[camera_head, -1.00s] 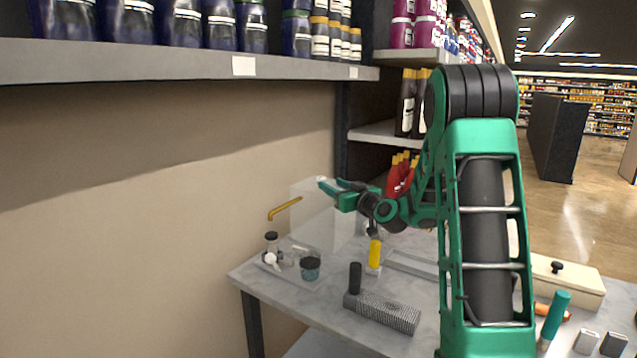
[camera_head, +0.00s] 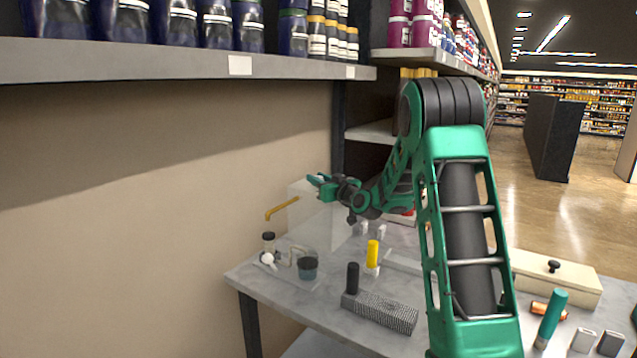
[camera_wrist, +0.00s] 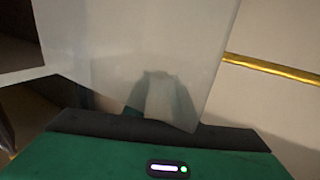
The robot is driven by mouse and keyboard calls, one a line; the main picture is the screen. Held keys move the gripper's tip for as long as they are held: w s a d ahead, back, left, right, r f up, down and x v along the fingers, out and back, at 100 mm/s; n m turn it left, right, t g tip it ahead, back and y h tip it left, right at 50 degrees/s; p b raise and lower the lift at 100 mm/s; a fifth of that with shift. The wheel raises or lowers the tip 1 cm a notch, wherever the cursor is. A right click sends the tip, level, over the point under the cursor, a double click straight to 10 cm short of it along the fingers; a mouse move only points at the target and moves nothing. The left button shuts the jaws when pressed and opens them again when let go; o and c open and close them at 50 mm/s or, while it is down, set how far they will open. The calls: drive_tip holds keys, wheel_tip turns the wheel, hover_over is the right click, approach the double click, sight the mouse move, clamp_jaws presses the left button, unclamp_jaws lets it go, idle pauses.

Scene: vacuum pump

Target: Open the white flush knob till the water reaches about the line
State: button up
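My gripper (camera_head: 318,185) is held above the back of the table, beside the top of a translucent pale tank (camera_head: 308,214). Two green fingers show with a gap between them and nothing clearly held. In the wrist view, a translucent panel (camera_wrist: 95,55) covers much of the picture and the fingers show only faintly through it. A small round white knob (camera_head: 267,258) sits at the left of the table, by a dark-capped bottle (camera_head: 268,241). A small cup with dark bluish contents (camera_head: 307,270) stands right of it. No water line can be made out.
A yellow pipe (camera_head: 282,208) runs by the tank and also shows in the wrist view (camera_wrist: 270,67). A yellow cylinder (camera_head: 372,254) and a grey block with a black handle (camera_head: 381,312) stand right of the cup. A shelf (camera_head: 200,66) overhangs the left.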

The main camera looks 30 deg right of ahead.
drive_tip(key=shift+c, duration=1)
drive_tip(key=shift+d, duration=0.2)
